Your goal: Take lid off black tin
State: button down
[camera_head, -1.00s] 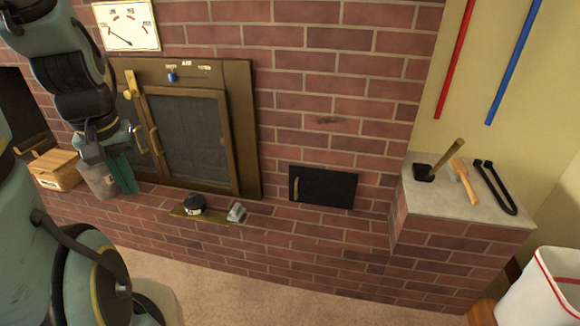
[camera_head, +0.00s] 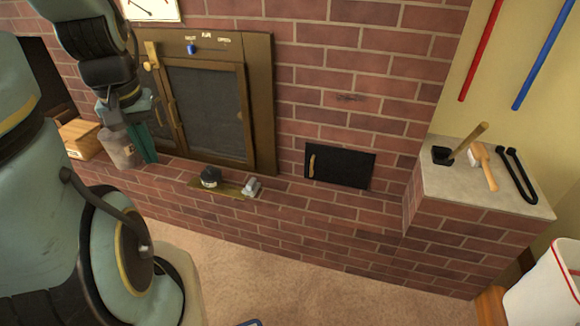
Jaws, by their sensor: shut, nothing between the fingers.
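A small round black tin (camera_head: 210,180) sits at the left part of a flat brass-coloured tray (camera_head: 231,191) on the brick ledge. Its top looks greyish; the lid's edge is too small to make out. My gripper (camera_head: 124,114) is up and to the left of the tin, well apart from it, in front of the left side of the brass-framed door. It is shut and empty; its fingertips are hard to make out. A grey bucket-like container (camera_head: 119,149) and a dark green upright thing (camera_head: 147,147) show just below it.
A small grey object (camera_head: 252,187) lies on the tray, right of the tin. A wooden box (camera_head: 79,138) stands at the left. A black hatch (camera_head: 339,166) is in the brick wall. A mallet (camera_head: 466,145), a brush (camera_head: 484,166) and black tongs (camera_head: 516,174) lie on the right-hand slab.

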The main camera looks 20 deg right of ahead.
aim_at(211, 174)
jog(key=i+l+u, duration=0.25)
jog(key=i, duration=0.2)
jog(key=i+l+u, duration=0.25)
jog(key=i, duration=0.2)
jog(key=i+l+u, duration=0.25)
jog(key=i, duration=0.15)
